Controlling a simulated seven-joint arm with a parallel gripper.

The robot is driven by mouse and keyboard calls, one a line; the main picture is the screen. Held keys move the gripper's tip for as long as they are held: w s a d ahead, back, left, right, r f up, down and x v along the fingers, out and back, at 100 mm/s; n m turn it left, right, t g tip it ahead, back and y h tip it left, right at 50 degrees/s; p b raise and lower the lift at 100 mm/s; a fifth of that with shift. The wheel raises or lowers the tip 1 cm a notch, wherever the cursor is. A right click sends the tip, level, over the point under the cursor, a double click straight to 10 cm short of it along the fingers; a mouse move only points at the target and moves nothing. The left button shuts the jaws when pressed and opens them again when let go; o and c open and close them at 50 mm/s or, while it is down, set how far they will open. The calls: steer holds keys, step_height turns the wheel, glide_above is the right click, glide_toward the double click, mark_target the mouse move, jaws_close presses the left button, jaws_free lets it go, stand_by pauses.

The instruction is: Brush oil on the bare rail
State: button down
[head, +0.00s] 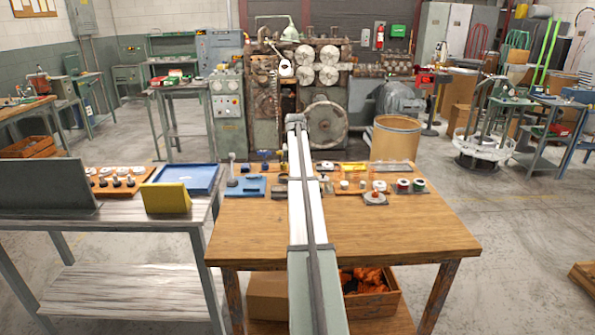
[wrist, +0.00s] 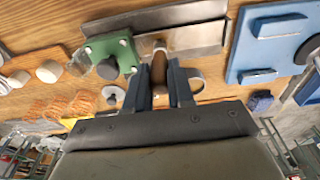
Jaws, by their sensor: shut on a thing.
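In the wrist view my gripper (wrist: 160,78) has its two dark blue fingers closed on a slim brown handle (wrist: 158,71), which looks like the brush. The handle's far end, with a pale metal-coloured part, is close to a grey metal rail (wrist: 195,38). I cannot tell whether it touches the rail, and bristles are not clear. The rail lies across the upper middle of the view, and I cannot make out oil on it. A green block with a dark round knob (wrist: 107,67) sits just left of the handle. In the head view my arm hides the gripper and rail.
A blue fixture (wrist: 270,38) lies right of the rail in the wrist view. In the head view, small parts and spools (head: 404,185) crowd the back of the wooden bench (head: 410,235); its front is clear.

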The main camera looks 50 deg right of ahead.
steer(key=shift+w+a, duration=1.05)
steer(key=shift+w, duration=0.1)
steer(key=shift+w+a, duration=0.6)
steer(key=shift+a, duration=0.05)
steer(key=shift+w+a, duration=1.2)
steer(key=shift+r, duration=0.15)
step_height(320, 180, up, 7)
stand_by(0.7)
stand_by(0.4)
